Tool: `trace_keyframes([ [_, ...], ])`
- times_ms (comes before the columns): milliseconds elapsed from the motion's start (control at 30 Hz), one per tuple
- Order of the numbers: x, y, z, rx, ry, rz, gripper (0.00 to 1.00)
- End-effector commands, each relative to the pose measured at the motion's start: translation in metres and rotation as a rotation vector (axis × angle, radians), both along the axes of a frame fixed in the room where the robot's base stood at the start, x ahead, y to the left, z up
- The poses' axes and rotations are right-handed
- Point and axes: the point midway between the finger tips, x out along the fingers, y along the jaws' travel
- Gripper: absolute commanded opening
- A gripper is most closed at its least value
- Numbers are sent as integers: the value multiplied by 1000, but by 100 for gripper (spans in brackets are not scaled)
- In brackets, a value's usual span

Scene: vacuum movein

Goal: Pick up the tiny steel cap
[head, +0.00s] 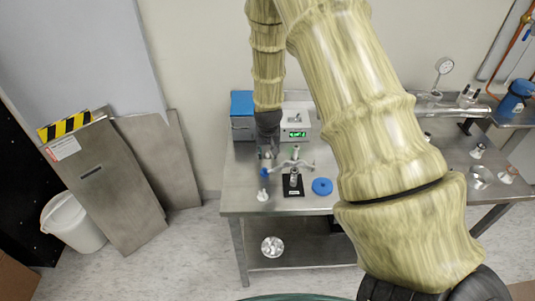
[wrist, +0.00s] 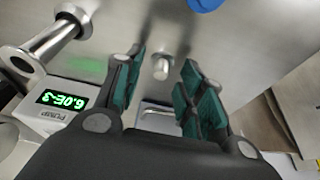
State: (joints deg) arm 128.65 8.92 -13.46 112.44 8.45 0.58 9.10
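The tiny steel cap (wrist: 162,69) is a small short cylinder with a round end. In the wrist view it stands on the steel table (wrist: 240,35), in the gap between my fingertips. My gripper (wrist: 164,66) is open, with green pads on both sides of the cap and visible space left and right of it. I cannot tell the exact height of the fingertips over the table. In the head view my gripper (head: 267,154) points down over the back left of the table (head: 236,200). The cap cannot be made out there.
A pump box with green digits (head: 297,133) stands right of my gripper, with a blue box (head: 242,104) behind. A steel cross fitting (head: 294,164), black stand (head: 293,187) and blue ring (head: 322,186) lie nearby. A blue-tipped part (head: 264,172) is close in front.

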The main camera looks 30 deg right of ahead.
Motion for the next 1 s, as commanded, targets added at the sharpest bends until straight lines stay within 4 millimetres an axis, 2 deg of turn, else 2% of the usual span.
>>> trace_keyframes([
  [367, 2, -1, -6, -1, -1, 0, 39],
  [467, 2, -1, -6, -1, -1, 0, 24],
  [600, 2, -1, -6, -1, -1, 0, 0],
  [1000, 2, -1, -3, -1, -1, 0, 0],
])
